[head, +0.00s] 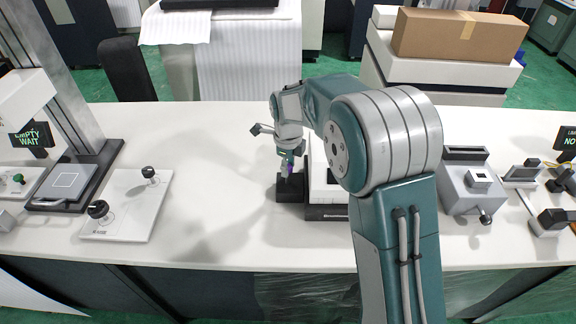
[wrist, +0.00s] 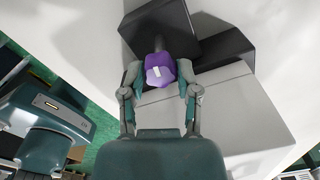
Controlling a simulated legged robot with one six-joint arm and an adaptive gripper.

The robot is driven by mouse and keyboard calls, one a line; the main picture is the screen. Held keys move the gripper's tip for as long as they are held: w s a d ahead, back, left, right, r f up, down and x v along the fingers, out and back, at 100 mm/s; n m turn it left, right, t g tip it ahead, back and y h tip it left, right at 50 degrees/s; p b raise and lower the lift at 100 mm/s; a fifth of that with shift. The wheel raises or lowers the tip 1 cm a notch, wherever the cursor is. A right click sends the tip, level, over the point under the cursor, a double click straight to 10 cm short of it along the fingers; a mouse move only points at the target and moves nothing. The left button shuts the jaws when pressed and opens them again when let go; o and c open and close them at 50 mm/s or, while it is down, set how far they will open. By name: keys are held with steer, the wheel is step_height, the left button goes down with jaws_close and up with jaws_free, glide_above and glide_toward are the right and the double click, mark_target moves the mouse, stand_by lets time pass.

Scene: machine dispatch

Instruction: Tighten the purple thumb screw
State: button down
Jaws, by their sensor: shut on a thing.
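The purple thumb screw (wrist: 160,70) has a purple head with a small white mark and sits between my gripper's fingers in the wrist view. It stands out from a black block (wrist: 185,30) beside a white-and-black machine. In the head view only a little purple of the thumb screw (head: 290,168) shows below my gripper (head: 287,162), which points down at the black block (head: 288,188). My gripper (wrist: 160,84) is shut on the purple head, one finger on each side.
My arm hides part of the white-and-black machine (head: 326,212). A white plate with two black knobs (head: 125,215) lies to the left, and a grey device (head: 470,190) stands to the right. The white table between the plate and the black block is clear.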

steer(key=shift+w, duration=0.15)
steer(key=shift+c, duration=1.7)
jaws_free()
steer(key=shift+a, duration=0.15)
step_height(320, 180, up, 12)
